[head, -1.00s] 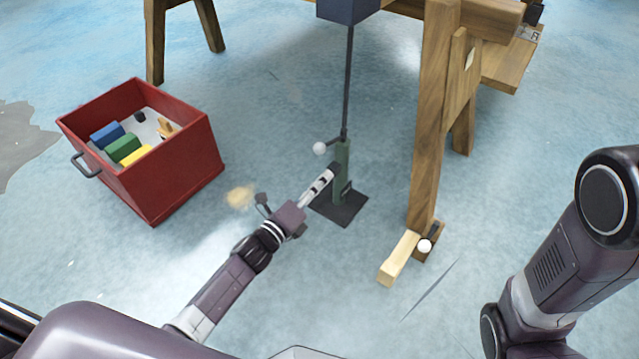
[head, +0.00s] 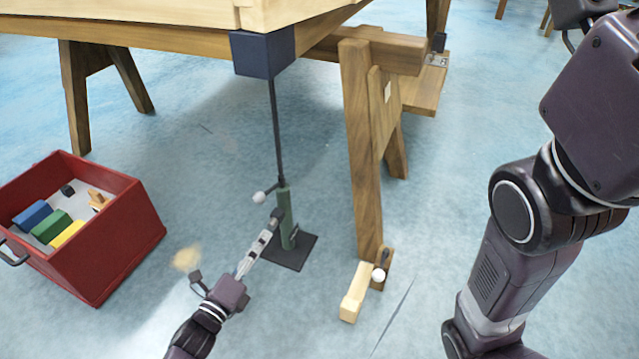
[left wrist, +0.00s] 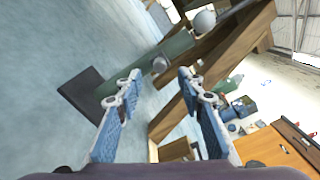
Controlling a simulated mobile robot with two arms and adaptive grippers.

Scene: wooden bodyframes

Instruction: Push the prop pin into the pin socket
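The prop, a green tube (head: 287,219) with a thin dark rod (head: 278,135) above it, stands upright on a dark square foot plate. A pale ball knob (head: 259,197) on a short dark stem sticks out left near the tube's top; it also shows in the left wrist view (left wrist: 204,21). A smaller grey round part (left wrist: 160,65) sits on the tube between my fingertips in that view. I cannot tell which part is the pin or its socket. My left gripper (head: 274,217) is open beside the tube, its fingers (left wrist: 158,75) apart and empty.
A dark block (head: 263,54) joins the rod's top to the wooden frame (head: 150,35). A trestle leg (head: 362,150) stands right of the prop, with a pale wood block (head: 354,292) and white ball (head: 379,275) at its foot. A red box (head: 115,240) stands left.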

